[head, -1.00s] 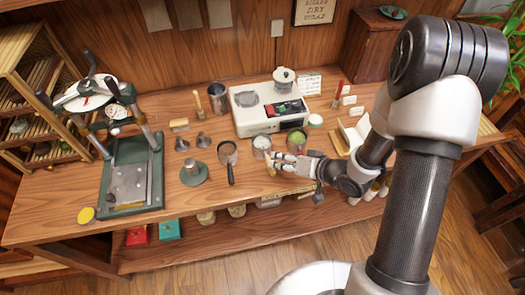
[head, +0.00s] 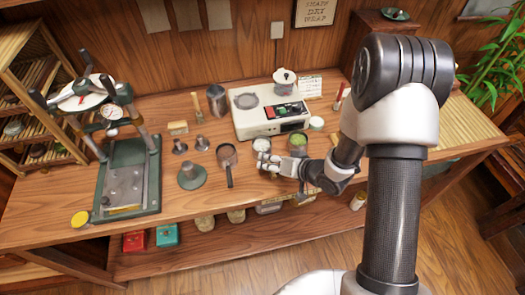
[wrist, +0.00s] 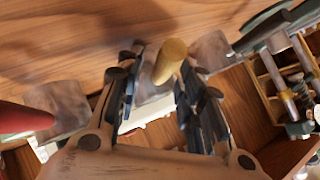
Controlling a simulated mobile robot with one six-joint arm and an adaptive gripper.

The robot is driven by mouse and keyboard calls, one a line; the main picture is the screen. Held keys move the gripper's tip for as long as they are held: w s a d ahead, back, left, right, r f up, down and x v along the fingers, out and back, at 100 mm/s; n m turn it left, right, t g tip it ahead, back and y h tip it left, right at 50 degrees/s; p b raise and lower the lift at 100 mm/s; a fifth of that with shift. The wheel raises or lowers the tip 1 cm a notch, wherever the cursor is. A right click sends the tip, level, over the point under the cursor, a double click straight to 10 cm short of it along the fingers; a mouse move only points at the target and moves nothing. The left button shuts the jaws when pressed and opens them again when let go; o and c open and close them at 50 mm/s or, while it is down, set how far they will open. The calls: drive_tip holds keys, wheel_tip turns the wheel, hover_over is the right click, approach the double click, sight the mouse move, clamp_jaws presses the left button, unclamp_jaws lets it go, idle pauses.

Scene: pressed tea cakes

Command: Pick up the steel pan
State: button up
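The steel pan (head: 227,154) is a small round pan with a long dark handle pointing toward the front of the bench. It stands on the wooden bench in the head view, left of my gripper. My gripper (head: 276,166) is low over the front of the bench, apart from the pan, in front of two small containers. The wrist view shows its two fingers (wrist: 160,98) spread apart. A wooden handle-like end (wrist: 170,60) shows between them in that picture; I cannot tell its distance. I cannot make out the pan in the wrist view.
A white container (head: 261,146) and one with green contents (head: 298,141) stand close behind my gripper. A green-based stand (head: 191,176) is left of the pan. The press (head: 128,180) stands farther left, and a white appliance (head: 258,122) behind.

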clamp_jaws()
drive_tip(key=shift+r, duration=0.1)
idle(0.5)
